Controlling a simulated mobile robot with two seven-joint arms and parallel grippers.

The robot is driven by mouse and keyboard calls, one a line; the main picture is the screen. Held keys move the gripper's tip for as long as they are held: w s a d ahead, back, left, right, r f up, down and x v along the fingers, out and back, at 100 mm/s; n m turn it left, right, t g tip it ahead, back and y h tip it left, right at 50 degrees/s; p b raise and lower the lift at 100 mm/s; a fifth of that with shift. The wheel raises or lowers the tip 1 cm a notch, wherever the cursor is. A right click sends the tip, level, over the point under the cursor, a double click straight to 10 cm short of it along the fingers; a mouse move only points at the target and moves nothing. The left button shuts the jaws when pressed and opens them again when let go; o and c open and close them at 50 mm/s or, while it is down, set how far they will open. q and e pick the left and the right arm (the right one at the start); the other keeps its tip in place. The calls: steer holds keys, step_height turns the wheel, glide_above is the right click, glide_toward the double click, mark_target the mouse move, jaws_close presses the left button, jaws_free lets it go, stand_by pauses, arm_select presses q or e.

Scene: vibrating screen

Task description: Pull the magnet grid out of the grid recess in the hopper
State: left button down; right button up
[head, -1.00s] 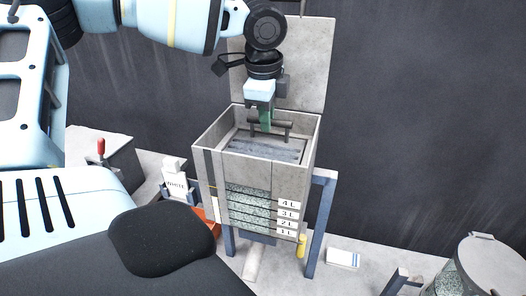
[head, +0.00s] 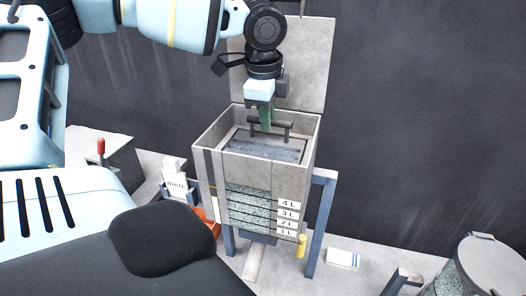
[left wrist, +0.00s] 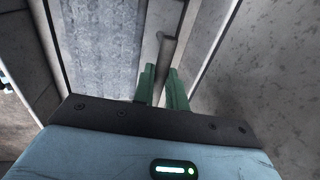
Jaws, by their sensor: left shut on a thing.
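The magnet grid (head: 262,150) is a blue-grey slab inside the open top of the grey hopper (head: 206,160). Its dark bar handle (head: 284,127) stands up above it. My left gripper (head: 266,127) reaches down from above, its green fingers shut on the handle. In the left wrist view the fingers (left wrist: 163,80) sit either side of the handle bar (left wrist: 168,45), with the grid (left wrist: 103,45) to the left. How deep the grid sits in its recess is hard to tell. My right gripper is not in view.
The hopper's raised lid (head: 300,70) stands behind my gripper. The hopper's walls surround the grid closely. Labelled screen layers (head: 255,208) lie below on blue legs (head: 318,215). A lidded drum (head: 488,262) is at lower right, a grey box (head: 100,165) at left.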

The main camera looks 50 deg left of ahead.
arm_select(q)
steer(key=shift+r, duration=0.2)
stand_by(0.3)
step_height(320, 180, up, 18)
stand_by(0.5)
steer(key=shift+s+f, duration=0.1)
steer(key=shift+f, duration=0.1)
